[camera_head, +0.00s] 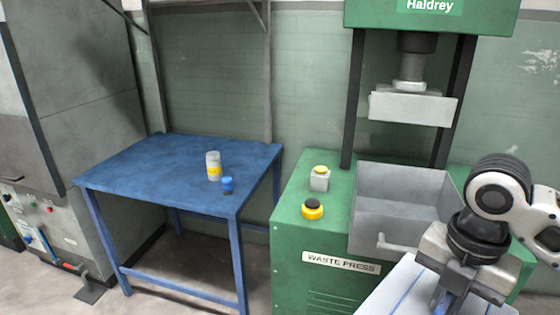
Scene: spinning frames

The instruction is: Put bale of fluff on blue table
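A white block with blue bands, which looks like the bale of fluff (385,297), is at the bottom right, partly cut off by the frame edge. My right gripper (455,302) points down over it and appears shut on it at a blue band; the fingertips are partly hidden. The bale is in front of the green waste press, with no other support in view. The blue table (135,172) stands at the left, well apart from the bale. My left gripper is not in view.
A white-and-yellow container (213,166) and a small blue one (227,185) stand near the table's front right; its left part is clear. The green press (310,235) has an open grey box (400,190) and buttons. A grey machine (85,90) stands far left.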

